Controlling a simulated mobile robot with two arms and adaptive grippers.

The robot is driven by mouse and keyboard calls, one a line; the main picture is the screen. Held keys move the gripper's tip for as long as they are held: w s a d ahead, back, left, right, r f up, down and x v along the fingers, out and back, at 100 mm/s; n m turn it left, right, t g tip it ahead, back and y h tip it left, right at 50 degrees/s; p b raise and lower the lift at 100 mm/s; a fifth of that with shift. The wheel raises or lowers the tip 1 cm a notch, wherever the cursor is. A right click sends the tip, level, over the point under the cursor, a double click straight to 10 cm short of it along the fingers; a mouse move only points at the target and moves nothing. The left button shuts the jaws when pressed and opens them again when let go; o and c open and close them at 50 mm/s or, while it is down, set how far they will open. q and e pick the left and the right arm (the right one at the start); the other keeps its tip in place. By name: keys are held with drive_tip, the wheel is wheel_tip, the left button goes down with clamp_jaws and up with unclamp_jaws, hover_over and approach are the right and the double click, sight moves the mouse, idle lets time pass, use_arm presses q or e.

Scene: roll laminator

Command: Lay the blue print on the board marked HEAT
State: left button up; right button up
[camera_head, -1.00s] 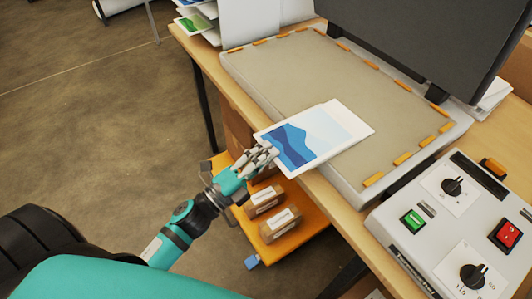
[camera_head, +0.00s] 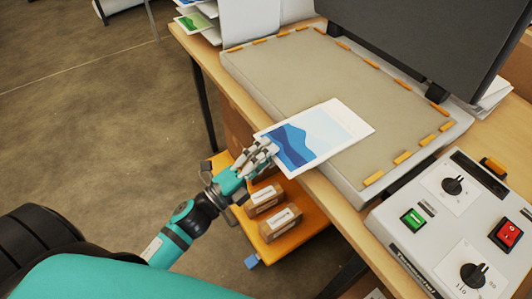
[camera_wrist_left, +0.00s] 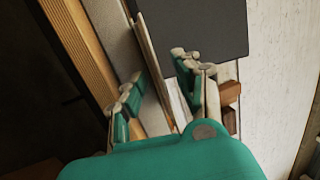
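The blue print (camera_head: 318,137), a white sheet with blue wave shapes, lies over the front edge of a beige board (camera_head: 290,80) edged with orange tabs. Its left end overhangs the board's edge. No HEAT lettering is legible. My left gripper (camera_head: 266,150) is at the print's left end, with its fingers around that edge. In the left wrist view the fingers (camera_wrist_left: 160,85) stand apart, with a thin pale sheet edge (camera_wrist_left: 152,60) between them; they look open. Whether a finger touches the print is hard to tell. My right gripper is out of view.
A dark raised lid (camera_head: 425,40) stands behind the board. A control box (camera_head: 450,225) with knobs and buttons sits at right. Paper stacks (camera_head: 197,20) stand at the back left. Below the wooden table edge (camera_head: 330,195), an orange cart (camera_head: 300,240) holds brown boxes (camera_head: 280,222).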

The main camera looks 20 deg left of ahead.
use_arm(q)
drive_tip(key=shift+s, duration=0.1)
drive_tip(key=v, duration=1.2)
drive_tip(key=s+a+f+n+g+y, duration=0.1)
drive_tip(key=a+f+n+g+y, duration=0.4)
drive_tip(key=f, duration=1.2)
drive_tip(key=s+d+f+n+g+y, duration=0.1)
drive_tip(key=f+n+y, duration=0.2)
drive_tip(key=f+n, duration=0.95)
drive_tip(key=s+d+f+n+g+y, duration=0.1)
drive_tip(key=s+d+f+n+g, duration=0.2)
drive_tip(key=s+f+g, duration=0.8)
drive_tip(key=s+f, duration=1.3)
drive_tip(key=f, duration=0.1)
drive_tip(key=shift+d+g, duration=0.2)
drive_tip(key=shift+g, duration=0.1)
